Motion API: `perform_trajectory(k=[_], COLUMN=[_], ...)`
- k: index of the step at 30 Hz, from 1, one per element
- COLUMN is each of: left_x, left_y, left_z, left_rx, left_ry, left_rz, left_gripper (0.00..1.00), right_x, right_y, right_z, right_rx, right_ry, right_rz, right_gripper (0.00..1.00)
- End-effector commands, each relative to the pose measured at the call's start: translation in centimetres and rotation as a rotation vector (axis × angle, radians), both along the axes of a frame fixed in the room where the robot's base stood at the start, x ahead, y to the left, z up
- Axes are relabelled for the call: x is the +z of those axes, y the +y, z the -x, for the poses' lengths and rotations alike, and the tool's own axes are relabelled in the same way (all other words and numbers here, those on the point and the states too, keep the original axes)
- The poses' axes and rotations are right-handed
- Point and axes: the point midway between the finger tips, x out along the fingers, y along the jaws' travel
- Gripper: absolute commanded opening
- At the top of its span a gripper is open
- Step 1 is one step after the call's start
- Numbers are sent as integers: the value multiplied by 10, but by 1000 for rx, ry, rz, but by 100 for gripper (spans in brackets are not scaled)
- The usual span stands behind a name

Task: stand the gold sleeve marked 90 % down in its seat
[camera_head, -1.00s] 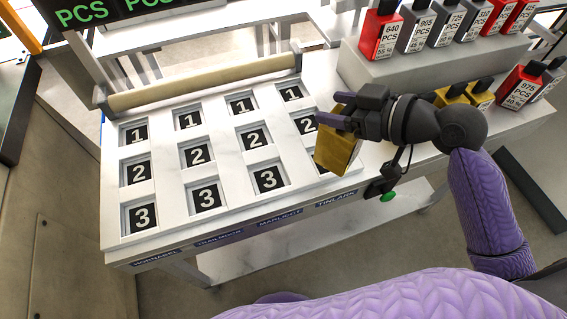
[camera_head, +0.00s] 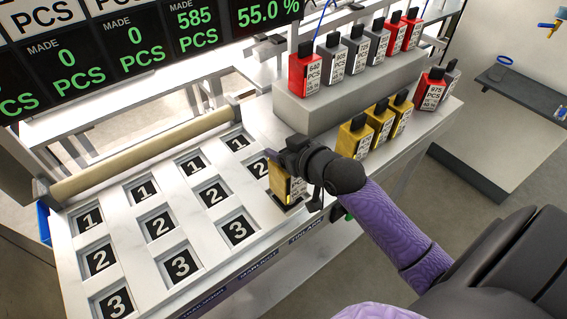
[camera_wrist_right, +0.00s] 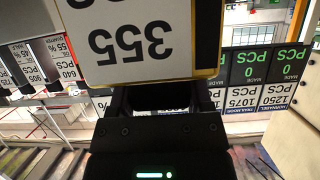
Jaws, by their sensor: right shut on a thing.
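My right gripper (camera_head: 278,160) is shut on a gold sleeve (camera_head: 287,184) and holds it roughly upright at the front seat of the rightmost column. Dark seat floor (camera_head: 293,206) shows under the sleeve's lower end; I cannot tell whether it is touching or just above it. In the right wrist view the sleeve's white label (camera_wrist_right: 135,40) reads 355 upside down; its percent mark is cut off. The white seat board (camera_head: 208,247) has several square recesses numbered 1, 2 and 3. My left gripper is not in view.
Several gold sleeves (camera_head: 355,138) stand on the table to the right of my gripper. Red (camera_head: 305,72) and grey (camera_head: 331,62) ones stand on a raised step behind. A beige roller (camera_head: 140,157) runs along the board's back. The other numbered seats are empty.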

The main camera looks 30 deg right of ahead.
Motion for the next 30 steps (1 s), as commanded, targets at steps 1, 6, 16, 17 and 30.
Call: perform_trajectory(k=[1, 6, 16, 17, 30], left_x=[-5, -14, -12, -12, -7], left_y=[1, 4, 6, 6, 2], left_z=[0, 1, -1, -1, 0], left_rx=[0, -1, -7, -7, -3], left_ry=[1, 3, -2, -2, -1], left_rz=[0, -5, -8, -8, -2], left_gripper=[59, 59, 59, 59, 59], right_x=[-9, -32, -33, -32, -26], right_y=[0, 0, 0, 0, -1], right_z=[0, 0, 0, 0, 9], right_rx=[0, 0, 1, 1, 0], right_ry=[-1, -2, 1, 1, 2], right_rz=[-1, 1, 1, 1, 1], right_gripper=[0, 0, 75, 81, 100])
